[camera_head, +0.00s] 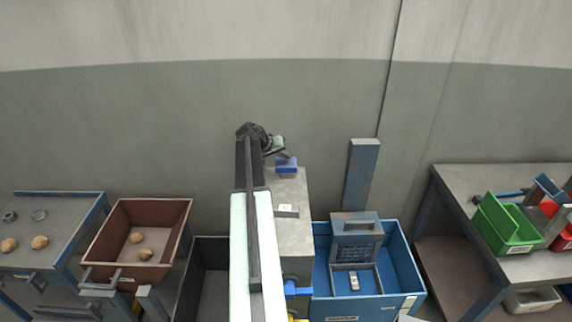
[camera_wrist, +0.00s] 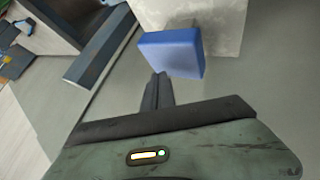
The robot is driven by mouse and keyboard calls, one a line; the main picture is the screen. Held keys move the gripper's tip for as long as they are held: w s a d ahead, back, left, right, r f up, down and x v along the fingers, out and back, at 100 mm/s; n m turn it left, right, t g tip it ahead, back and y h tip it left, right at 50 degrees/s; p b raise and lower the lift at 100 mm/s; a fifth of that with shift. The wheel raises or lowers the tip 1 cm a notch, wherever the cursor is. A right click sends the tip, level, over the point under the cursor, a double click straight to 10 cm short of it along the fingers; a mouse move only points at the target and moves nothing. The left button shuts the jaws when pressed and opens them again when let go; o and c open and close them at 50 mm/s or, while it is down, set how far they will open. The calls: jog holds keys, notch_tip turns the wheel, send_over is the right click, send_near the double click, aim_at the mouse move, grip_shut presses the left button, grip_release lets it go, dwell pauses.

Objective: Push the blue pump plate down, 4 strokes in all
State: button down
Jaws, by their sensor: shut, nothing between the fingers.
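The blue pump plate (camera_head: 286,168) sits at the far top end of a grey box-like housing (camera_head: 291,220) in the head view. In the wrist view the pump plate (camera_wrist: 172,53) is a blue block just beyond my fingertips, against the pale housing (camera_wrist: 215,18). My gripper (camera_wrist: 157,80) is shut and empty, with its fingers pointing at the lower left edge of the plate. Whether the fingertips touch the plate cannot be told. In the head view my gripper (camera_head: 284,155) is close above the plate, and my arm hides the left side of the housing.
A blue crate (camera_head: 405,262) stands right of the housing and a brown bin (camera_head: 180,222) with round lumps stands left. A table (camera_head: 465,185) at the right holds a green bin (camera_head: 505,225) and red bins. A blue post (camera_head: 361,175) stands behind the crate.

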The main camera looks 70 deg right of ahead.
aim_at(285, 163)
jog(key=shift+f, duration=0.15)
jog(key=shift+w+f+b, duration=0.15)
jog(key=shift+f+b, duration=0.15)
jog(key=shift+b, duration=0.15)
jog(key=shift+f+b, duration=1.6)
jog(key=shift+b, duration=0.05)
dwell(1.3)
jog(key=shift+r, duration=0.15)
jog(key=shift+r+p, duration=1.9)
jog(key=shift+p, duration=0.2)
notch_tip(285, 163, up, 5)
jog(key=p, duration=0.5)
jog(key=shift+r, duration=0.1)
